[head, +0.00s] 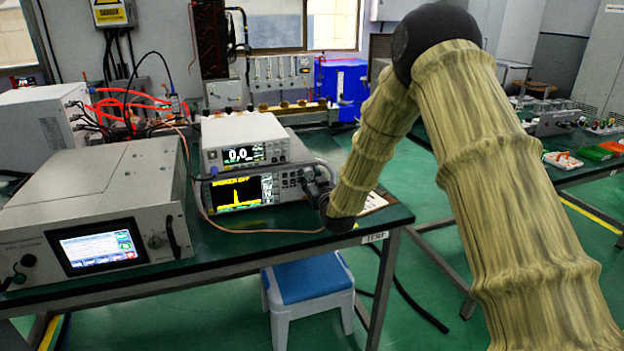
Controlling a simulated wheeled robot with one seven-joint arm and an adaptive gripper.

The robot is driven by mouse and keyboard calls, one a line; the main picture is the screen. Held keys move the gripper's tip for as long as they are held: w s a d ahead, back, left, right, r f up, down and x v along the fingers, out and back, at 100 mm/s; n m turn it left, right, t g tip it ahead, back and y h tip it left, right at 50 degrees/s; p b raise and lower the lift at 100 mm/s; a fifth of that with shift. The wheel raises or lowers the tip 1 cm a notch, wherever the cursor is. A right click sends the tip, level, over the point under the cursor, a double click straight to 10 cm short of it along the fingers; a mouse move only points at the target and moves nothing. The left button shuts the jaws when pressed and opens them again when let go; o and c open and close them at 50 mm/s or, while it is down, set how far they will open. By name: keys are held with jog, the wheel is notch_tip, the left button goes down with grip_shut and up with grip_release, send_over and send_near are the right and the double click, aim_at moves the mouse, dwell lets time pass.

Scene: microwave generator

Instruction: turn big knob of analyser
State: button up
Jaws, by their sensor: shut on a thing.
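The analyser (238,193) stands on the green-topped table, with a yellow trace on its dark screen and buttons to the right of the screen. A second instrument (243,154) reading 0,0 sits on top of it. My gripper (314,186) is small and dark in the head view, at the right end of the analyser's front panel. It is shut on the big knob there. The knob itself is mostly hidden behind the gripper, so its turn angle cannot be read.
A grey generator (95,215) with a blue-lit screen stands on the left of the table (240,262). A thin cable (262,231) runs in front of the analyser. A blue-topped stool (308,285) stands below the table's front edge.

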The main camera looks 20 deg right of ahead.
jog(key=m+b, duration=0.2)
jog(key=m, duration=0.5)
jog(key=shift+f, duration=0.15)
jog(key=m+b, duration=0.1)
jog(key=m, duration=0.2)
jog(key=shift+m, duration=0.4)
jog(key=shift+m+b, duration=0.9)
jog(key=shift+m, duration=0.7)
jog(key=o, duration=1)
